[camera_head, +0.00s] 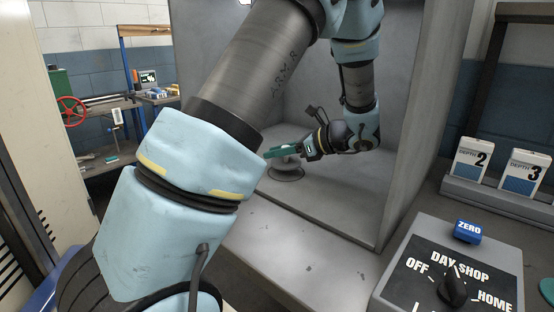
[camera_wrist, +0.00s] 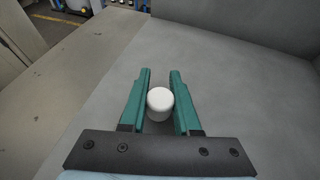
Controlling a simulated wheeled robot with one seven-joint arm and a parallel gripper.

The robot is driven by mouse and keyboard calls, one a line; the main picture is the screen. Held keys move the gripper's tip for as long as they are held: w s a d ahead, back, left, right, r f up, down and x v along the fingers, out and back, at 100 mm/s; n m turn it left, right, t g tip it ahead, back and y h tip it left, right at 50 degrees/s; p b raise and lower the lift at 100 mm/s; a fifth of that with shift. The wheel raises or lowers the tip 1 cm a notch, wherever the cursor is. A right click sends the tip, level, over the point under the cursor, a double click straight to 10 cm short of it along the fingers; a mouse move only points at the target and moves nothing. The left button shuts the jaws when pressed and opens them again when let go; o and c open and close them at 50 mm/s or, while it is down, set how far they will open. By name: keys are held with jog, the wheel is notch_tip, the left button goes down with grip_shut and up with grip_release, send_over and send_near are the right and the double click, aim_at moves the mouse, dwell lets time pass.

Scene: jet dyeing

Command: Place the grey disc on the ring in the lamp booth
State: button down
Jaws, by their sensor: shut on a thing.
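My gripper (camera_head: 268,153) reaches into the grey lamp booth (camera_head: 345,190) from the right, low over its floor. In the wrist view, its green fingers (camera_wrist: 160,72) are shut on a short white knob (camera_wrist: 160,100). In the head view, a round grey disc (camera_head: 287,174) shows just below the fingers, at or very near the booth floor; the knob seems to stand on it. The ring cannot be told apart from the disc here. In the wrist view the disc does not stand out against the grey floor.
The booth's right wall (camera_head: 412,130) stands close to my arm. A control box (camera_head: 455,275) with a dial and a blue ZERO block (camera_head: 468,231) is at front right. Depth cards (camera_head: 470,160) stand in a rack at right. The booth floor's front is clear.

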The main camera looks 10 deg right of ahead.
aim_at(288, 157)
jog(key=shift+f, duration=1.2)
jog(key=shift+f, duration=0.1)
jog(key=c, duration=0.6)
grip_release()
jog(key=shift+c, duration=0.2)
jog(key=shift+r, duration=0.2)
jog(key=b+v, duration=0.1)
jog(key=v, duration=0.6)
jog(key=shift+s+d, duration=0.1)
jog(key=shift+d, duration=0.15)
jog(key=shift+r, duration=0.1)
